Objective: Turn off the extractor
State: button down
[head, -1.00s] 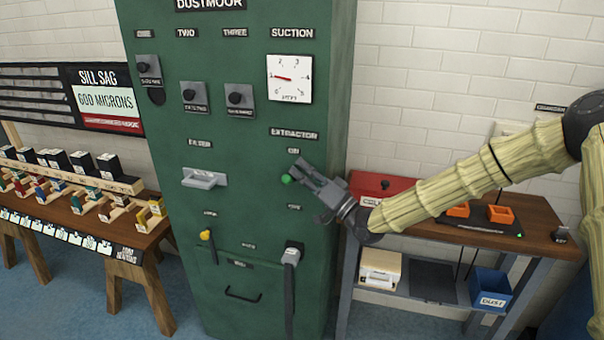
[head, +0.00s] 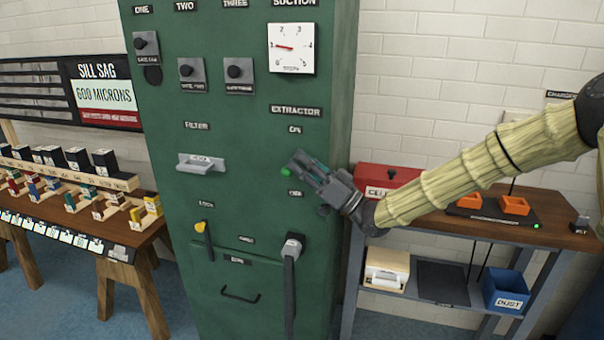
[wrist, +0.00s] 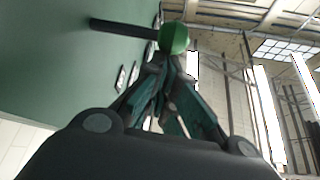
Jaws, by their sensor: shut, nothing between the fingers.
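The extractor switch is a dark lever with a green ball end (head: 286,171) on the front of the green cabinet (head: 245,215). The ball sits between the ON label (head: 295,129) and the lower label (head: 295,193), closer to the lower one. My gripper (head: 299,160) is shut and empty, its fingertips at the ball from above and the right. In the wrist view the green ball (wrist: 174,38) stands right at my fingertips (wrist: 162,62), on a dark rod from the cabinet face. I cannot tell for sure whether they touch.
The suction dial (head: 292,48) has its red needle pointing left. Below the lever are a yellow-knobbed lever (head: 201,227) and a black hose or handle (head: 290,265). A red box (head: 388,177) and orange trays (head: 514,205) stand on the bench at right.

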jog(key=f+n+g+b, duration=0.1)
jog(key=n+g+b, duration=0.1)
jog(key=n+b, duration=0.1)
jog(key=f+n+g+y+b, duration=0.1)
jog(key=f+n+g+b, duration=0.1)
jog(key=n+g+b, duration=0.1)
jog(key=f+n+g+y+b, duration=0.1)
jog(key=f+n+g+b, duration=0.1)
jog(key=n+b, duration=0.3)
jog(key=shift+s+a+f+n+g, duration=0.1)
jog(key=shift+s+f+n+g, duration=0.05)
jog(key=shift+s+n+g, duration=0.15)
jog(key=shift+f, duration=0.1)
dwell(0.4)
jog(key=w+b+v, duration=0.1)
jog(key=b+v, duration=0.2)
jog(key=v, duration=0.7)
jog(key=shift+s, duration=0.3)
